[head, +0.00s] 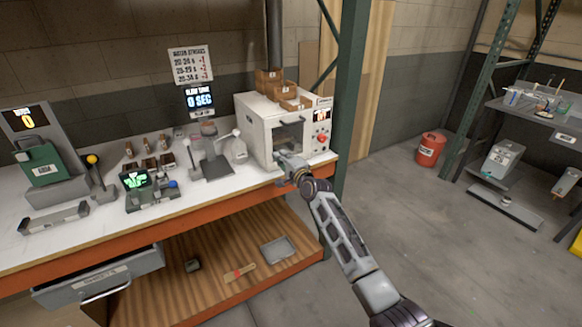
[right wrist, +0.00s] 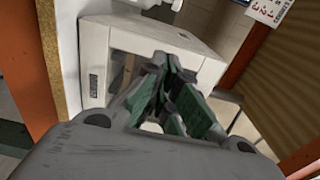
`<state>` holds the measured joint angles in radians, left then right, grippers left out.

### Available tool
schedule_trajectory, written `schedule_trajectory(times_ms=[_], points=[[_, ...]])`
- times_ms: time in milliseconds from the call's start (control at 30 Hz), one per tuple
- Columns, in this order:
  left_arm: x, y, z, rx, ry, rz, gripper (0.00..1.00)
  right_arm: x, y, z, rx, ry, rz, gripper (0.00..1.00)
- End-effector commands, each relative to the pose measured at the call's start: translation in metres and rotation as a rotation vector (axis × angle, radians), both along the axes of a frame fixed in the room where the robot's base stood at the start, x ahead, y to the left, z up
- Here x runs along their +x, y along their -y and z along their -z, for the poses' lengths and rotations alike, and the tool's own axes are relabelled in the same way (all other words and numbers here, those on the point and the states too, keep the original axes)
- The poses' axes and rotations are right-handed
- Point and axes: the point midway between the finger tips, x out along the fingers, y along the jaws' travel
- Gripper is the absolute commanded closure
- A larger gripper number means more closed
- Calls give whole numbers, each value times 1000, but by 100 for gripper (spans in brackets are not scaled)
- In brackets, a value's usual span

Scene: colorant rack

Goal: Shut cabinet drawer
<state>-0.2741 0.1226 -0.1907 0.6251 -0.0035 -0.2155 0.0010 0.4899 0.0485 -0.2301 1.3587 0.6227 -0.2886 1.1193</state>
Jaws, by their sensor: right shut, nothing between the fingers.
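A grey metal drawer (head: 98,277) with a label and a bar handle (head: 105,292) is at the lower left of the head view. It hangs under the workbench's orange front edge and sticks out, pulled open. My right gripper (head: 281,159) is shut and empty at the front of the white oven-like machine (head: 262,122), far to the right of the drawer. In the right wrist view its green-padded fingers (right wrist: 172,98) are together in front of the white machine (right wrist: 125,60); I cannot tell whether they touch it. My left gripper is not in view.
The workbench (head: 110,225) carries a green device (head: 40,160), a small console (head: 150,190) and levers. A wooden lower shelf (head: 215,262) holds a tray (head: 277,249). A green post (head: 350,100) stands at the bench's right end. A red bucket (head: 431,149) stands on open floor.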

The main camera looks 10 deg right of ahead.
Motion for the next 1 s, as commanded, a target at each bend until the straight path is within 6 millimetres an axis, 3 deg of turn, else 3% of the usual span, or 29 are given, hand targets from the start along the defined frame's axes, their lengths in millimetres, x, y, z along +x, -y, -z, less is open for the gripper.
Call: schedule_trajectory(times_ms=[333,600,1000], points=[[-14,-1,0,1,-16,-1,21,-28,10,1,1,0,0,100],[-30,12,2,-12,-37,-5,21,-50,18,1,0,-1,0,100],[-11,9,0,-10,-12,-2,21,-68,25,1,0,-1,0,100]])
